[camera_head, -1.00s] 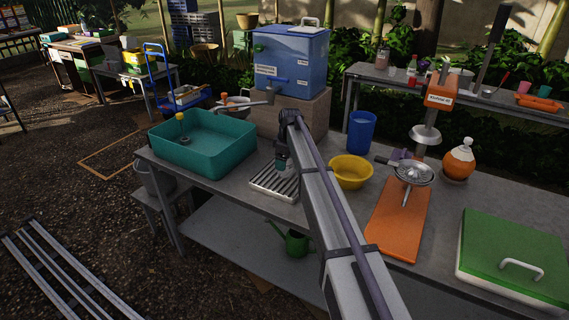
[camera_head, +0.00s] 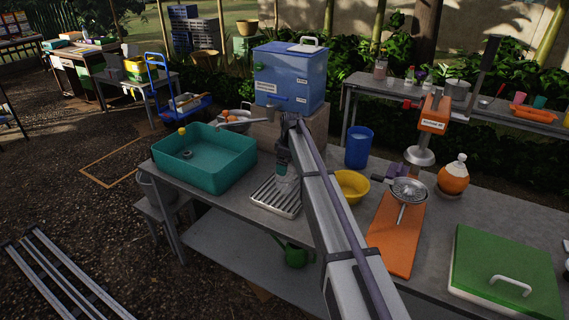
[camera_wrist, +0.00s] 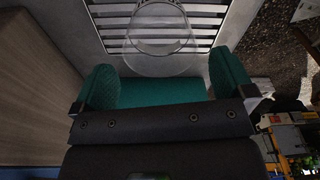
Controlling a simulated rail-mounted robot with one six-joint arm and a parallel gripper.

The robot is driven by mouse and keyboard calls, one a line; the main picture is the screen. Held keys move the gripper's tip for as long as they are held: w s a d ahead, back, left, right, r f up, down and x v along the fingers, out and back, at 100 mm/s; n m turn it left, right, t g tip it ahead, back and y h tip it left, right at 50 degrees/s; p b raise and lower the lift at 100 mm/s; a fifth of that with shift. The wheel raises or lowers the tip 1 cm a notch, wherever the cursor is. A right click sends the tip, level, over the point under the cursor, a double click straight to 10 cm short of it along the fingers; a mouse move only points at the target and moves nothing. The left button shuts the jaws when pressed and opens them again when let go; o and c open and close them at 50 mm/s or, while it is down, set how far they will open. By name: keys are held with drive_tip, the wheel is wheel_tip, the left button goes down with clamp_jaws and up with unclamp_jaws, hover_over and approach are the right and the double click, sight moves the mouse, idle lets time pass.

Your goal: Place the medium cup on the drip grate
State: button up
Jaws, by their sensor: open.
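The medium cup (camera_wrist: 160,30) is clear and hard to see. In the wrist view its round outline shows just beyond my fingers, over the slats of the drip grate (camera_wrist: 104,12). It looks upright on the grate, though its base contact is not clear. My gripper (camera_wrist: 166,78) is open, with its green finger pads apart on either side of the near part of the cup's outline. In the head view my gripper (camera_head: 283,166) is low beside the grate's far end, and the metal drip grate (camera_head: 270,198) lies on the table. The cup is only faintly seen there.
A teal basin (camera_head: 215,172) stands left of the grate. A blue dispenser (camera_head: 290,75) on a block stands behind it. A yellow bowl (camera_head: 352,184), partly behind my arm, a blue cup (camera_head: 358,148) and an orange board (camera_head: 397,240) with a strainer are to the right.

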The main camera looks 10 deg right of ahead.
wheel_tip(320, 180, up, 6)
drive_tip(key=p, duration=0.4)
drive_tip(key=s+m+h, duration=0.1)
drive_tip(key=s+m, duration=1.1)
drive_tip(key=s, duration=3)
drive_tip(key=shift+s+a+f+g, duration=0.2)
drive_tip(key=shift+s+a+g, duration=0.1)
drive_tip(key=shift+s, duration=0.1)
